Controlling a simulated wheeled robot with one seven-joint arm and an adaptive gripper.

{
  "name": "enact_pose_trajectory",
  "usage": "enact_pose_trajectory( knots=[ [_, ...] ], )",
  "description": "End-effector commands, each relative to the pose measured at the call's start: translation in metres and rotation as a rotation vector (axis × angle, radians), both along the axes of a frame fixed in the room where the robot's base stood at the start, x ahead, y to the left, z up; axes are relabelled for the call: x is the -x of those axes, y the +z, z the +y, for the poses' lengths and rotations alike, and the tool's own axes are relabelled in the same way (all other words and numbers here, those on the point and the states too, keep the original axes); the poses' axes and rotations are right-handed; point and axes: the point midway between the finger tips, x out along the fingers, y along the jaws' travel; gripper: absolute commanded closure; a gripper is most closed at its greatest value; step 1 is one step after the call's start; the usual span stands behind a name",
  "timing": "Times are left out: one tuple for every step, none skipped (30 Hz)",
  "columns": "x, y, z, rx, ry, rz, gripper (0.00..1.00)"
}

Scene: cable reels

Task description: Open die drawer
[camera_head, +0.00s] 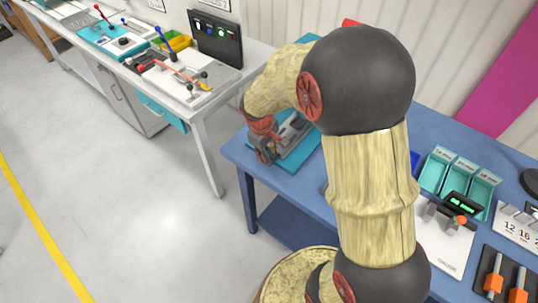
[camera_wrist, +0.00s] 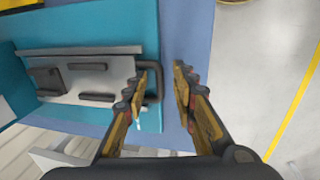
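A grey metal plate with black blocks and a black handle, which looks like the die drawer (camera_wrist: 100,68), lies on a teal base (camera_wrist: 75,20) in the wrist view. Its handle (camera_wrist: 158,84) sticks out at the right end. My gripper (camera_wrist: 166,66) is open. The handle's bar shows between the fingertips, closer to the left one; I cannot tell if they touch. In the head view my gripper (camera_head: 264,150) is at the left end of the blue table, beside the grey fixture (camera_head: 292,130) on its teal base (camera_head: 305,152). My arm hides part of this fixture.
The blue table (camera_head: 245,155) ends just left of my gripper, with open floor (camera_head: 120,190) beyond. A white bench (camera_head: 215,98) with tools stands at the back left. Teal bins (camera_head: 437,170) and a gauge plate (camera_head: 445,240) are on the right.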

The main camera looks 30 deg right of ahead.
Motion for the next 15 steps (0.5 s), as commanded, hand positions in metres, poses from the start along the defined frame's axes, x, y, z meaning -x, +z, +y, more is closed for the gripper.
enact_pose_trajectory(
  knots=[
    [-0.0002,-0.0014,-0.0003,0.0,0.0,0.0,0.73],
    [-0.0003,-0.0016,-0.0004,0.0,0.0,0.0,0.73],
    [-0.0003,-0.0017,-0.0005,0.0,0.0,0.0,0.73],
    [-0.0003,-0.0016,-0.0004,0.0,0.0,0.0,0.73],
    [-0.0004,-0.0015,-0.0004,0.0,0.0,-0.001,0.73],
    [-0.0004,-0.0013,-0.0004,0.0,0.0,-0.001,0.73],
    [-0.0004,-0.0013,-0.0004,0.0,0.0,-0.001,0.73],
    [-0.0003,-0.0014,-0.0003,0.0,0.0,-0.001,0.73],
    [-0.0003,-0.0014,-0.0003,0.0,-0.001,-0.001,0.75],
    [-0.0003,-0.0013,-0.0002,0.0,-0.001,-0.001,0.76],
    [-0.0003,-0.0014,-0.0003,0.0,-0.001,-0.001,0.78],
    [-0.0003,-0.0013,-0.0002,0.0,-0.001,-0.001,0.8],
    [-0.0003,-0.0013,-0.0002,0.0,-0.001,-0.001,0.82],
    [-0.0003,-0.0013,-0.0002,0.0,-0.001,-0.001,0.84],
    [-0.0003,-0.0013,-0.0002,0.0,-0.001,-0.001,0.86]
  ],
)
